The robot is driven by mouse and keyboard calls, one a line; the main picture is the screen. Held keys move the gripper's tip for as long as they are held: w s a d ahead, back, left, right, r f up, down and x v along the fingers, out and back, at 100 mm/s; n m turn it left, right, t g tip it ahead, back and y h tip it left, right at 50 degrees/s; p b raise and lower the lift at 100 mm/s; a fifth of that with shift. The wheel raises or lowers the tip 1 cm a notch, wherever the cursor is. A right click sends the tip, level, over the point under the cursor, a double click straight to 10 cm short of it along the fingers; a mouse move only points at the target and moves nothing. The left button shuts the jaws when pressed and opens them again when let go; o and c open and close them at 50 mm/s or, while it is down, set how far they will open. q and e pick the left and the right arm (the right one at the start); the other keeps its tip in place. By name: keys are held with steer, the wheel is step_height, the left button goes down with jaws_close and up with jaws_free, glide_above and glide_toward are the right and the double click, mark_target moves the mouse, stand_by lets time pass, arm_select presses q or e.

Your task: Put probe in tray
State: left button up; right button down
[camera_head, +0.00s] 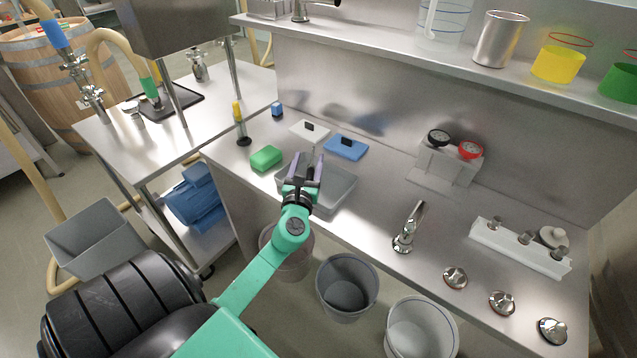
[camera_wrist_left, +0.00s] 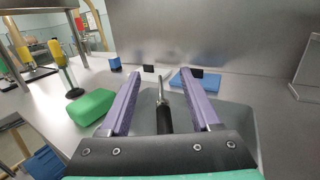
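The probe (camera_wrist_left: 163,112), with a black handle and a thin metal tip, shows in the left wrist view between the purple fingers of my left gripper (camera_wrist_left: 160,75). The fingers stand apart with a gap on each side of it. The near end of the handle is hidden behind the gripper's palm. In the head view my left gripper (camera_head: 308,160) is over the left part of the grey tray (camera_head: 342,192) on the steel counter. The tray also shows in the wrist view (camera_wrist_left: 240,122). I cannot tell whether the probe rests in the tray. My right gripper is not in view.
A green sponge (camera_head: 266,158) lies left of the tray. A white board (camera_head: 311,130) and a blue board (camera_head: 345,148) lie behind it. A yellow-handled tool (camera_head: 238,112) stands at the far left. A faucet (camera_head: 408,228) rises to the right, and bins (camera_head: 347,288) stand below.

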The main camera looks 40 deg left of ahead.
arm_select(q)
steer(key=shift+s+d+f, duration=0.15)
steer(key=shift+s+d, duration=0.05)
steer(key=shift+s, duration=0.15)
steer(key=r+b+v, duration=0.1)
steer(key=b+v, duration=0.2)
steer(key=v, duration=1)
steer(key=shift+s+d+f, duration=0.25)
steer(key=shift+s+f, duration=0.1)
